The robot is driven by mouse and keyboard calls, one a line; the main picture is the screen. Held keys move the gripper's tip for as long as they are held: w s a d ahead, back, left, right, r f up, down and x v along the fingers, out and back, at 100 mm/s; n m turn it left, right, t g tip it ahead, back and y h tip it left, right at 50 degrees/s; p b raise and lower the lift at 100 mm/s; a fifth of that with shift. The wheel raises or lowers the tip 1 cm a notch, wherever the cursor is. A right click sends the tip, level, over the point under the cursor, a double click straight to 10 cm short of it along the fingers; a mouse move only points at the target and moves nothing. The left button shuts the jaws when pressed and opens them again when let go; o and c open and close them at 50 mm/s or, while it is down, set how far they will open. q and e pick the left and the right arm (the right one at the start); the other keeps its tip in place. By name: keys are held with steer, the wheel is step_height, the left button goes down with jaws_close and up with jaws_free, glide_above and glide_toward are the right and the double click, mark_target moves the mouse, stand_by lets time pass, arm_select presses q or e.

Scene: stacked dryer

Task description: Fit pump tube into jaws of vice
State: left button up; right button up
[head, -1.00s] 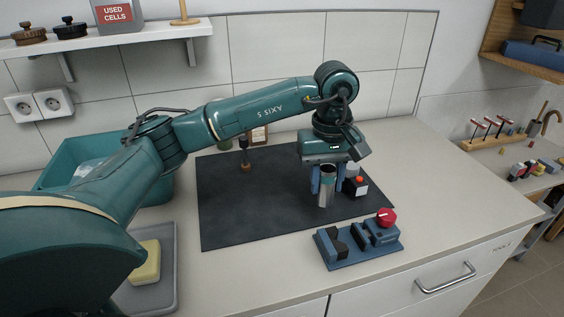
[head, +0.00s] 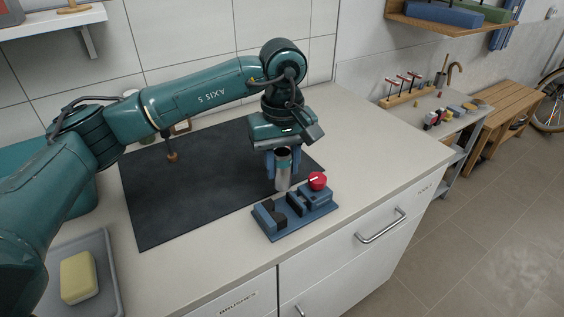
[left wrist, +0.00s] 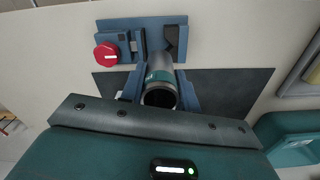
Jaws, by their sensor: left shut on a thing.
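The pump tube (head: 283,174) is a silver metal cylinder with a teal band and an open dark top. My left gripper (head: 282,163) is shut on it and holds it upright, just behind the vice. The left wrist view also shows the tube (left wrist: 159,82) between the gripper's blue fingers (left wrist: 160,90). The blue vice (head: 292,221), with dark jaws and a red knob (head: 317,181), sits at the front right of the worktop. In the head view the tube's lower end is close to the vice; I cannot tell whether they touch. My right gripper is out of view.
A dark mat (head: 190,200) covers the middle of the worktop (head: 380,150). A grey tray (head: 108,270) with a yellow sponge (head: 79,277) is at front left. A small dark tool with an orange-brown end (head: 171,155) stands on the mat. The worktop right of the vice is clear.

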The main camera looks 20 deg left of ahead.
mark_target(282, 182)
arm_select(q)
steer(key=shift+f+b, duration=0.3)
steer(key=shift+f, duration=0.3)
step_height(282, 182, down, 4)
steer(key=b, duration=0.3)
steer(key=shift+r, duration=0.2)
steer(key=shift+f, duration=0.1)
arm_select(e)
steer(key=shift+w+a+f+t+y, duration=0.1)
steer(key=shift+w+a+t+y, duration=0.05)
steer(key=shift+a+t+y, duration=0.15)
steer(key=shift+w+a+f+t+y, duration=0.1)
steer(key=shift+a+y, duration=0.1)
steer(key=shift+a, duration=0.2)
arm_select(q)
steer(key=shift+b, duration=0.3)
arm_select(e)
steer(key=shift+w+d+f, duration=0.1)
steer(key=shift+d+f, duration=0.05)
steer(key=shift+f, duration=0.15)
arm_select(q)
steer(key=shift+b, duration=0.45)
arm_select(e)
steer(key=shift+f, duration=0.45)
